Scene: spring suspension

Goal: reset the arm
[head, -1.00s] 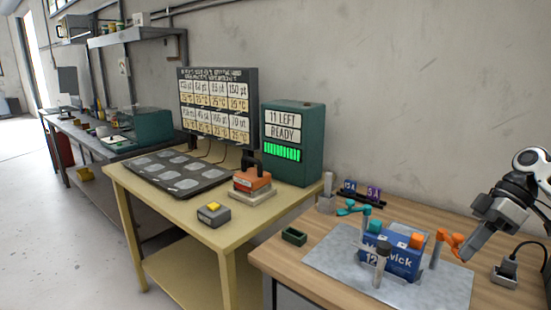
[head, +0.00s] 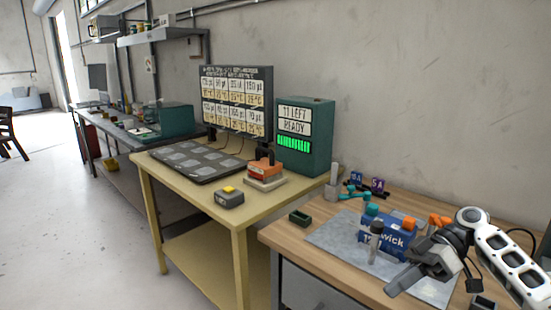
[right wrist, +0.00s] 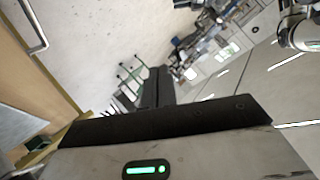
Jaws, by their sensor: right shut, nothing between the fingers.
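My right gripper (head: 405,282) is shut and empty. In the head view it hangs over the front right part of the grey mat (head: 328,238) on the wooden bench, its arm coming in from the right. In the right wrist view the gripper (right wrist: 158,85) points out over the floor, away from the bench top. My left gripper is in neither view.
An orange clamp (head: 438,220) is beside the battery, partly behind my right arm. A teal clamp (head: 356,194) lies near the fuse rack (head: 366,184). A yellow table (head: 215,225) with a tester (head: 305,135) stands left.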

